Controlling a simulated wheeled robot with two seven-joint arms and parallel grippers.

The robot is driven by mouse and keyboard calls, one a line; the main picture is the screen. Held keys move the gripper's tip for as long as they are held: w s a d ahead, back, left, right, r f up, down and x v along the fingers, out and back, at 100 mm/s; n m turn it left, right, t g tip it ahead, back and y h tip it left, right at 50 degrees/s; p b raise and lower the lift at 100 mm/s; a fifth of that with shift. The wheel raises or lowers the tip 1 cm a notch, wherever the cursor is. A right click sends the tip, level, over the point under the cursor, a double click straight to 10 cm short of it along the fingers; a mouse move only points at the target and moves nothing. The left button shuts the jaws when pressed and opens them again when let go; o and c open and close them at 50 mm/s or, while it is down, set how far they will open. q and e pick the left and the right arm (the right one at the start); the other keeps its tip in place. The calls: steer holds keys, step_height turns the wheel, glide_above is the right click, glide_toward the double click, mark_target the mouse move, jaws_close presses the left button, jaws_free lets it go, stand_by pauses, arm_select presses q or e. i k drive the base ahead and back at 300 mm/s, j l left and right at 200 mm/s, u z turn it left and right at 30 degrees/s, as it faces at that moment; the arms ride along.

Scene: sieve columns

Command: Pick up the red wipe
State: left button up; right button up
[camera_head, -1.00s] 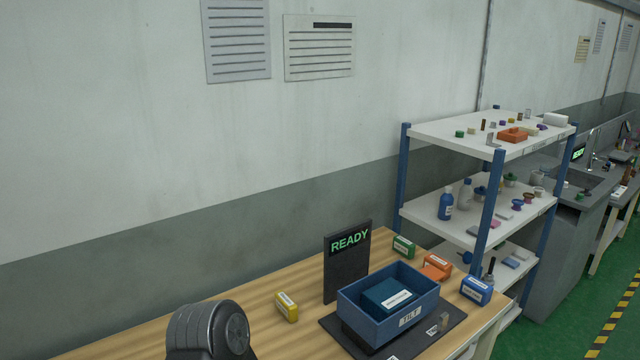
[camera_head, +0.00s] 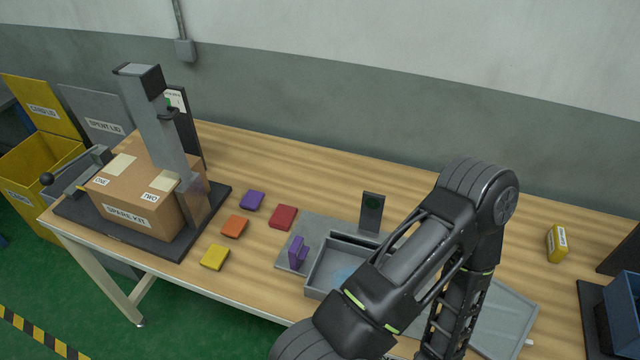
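The red wipe (camera_head: 283,217) is a small flat red square lying on the wooden table, left of the picture's middle. It is fully visible, and nothing touches it. One of my arms crosses the lower right of the view, bent at a joint, well to the right of the red wipe. Neither gripper shows in the view, so I cannot see their fingers.
Purple (camera_head: 252,200), orange (camera_head: 235,226) and yellow (camera_head: 215,257) squares lie left of the red wipe. A grey tray (camera_head: 322,282) with an upright purple piece (camera_head: 297,252) stands to its right, partly behind my arm. A cardboard box (camera_head: 150,222) is at left.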

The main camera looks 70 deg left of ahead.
mark_target(281, 219)
steer(key=u, duration=3.65)
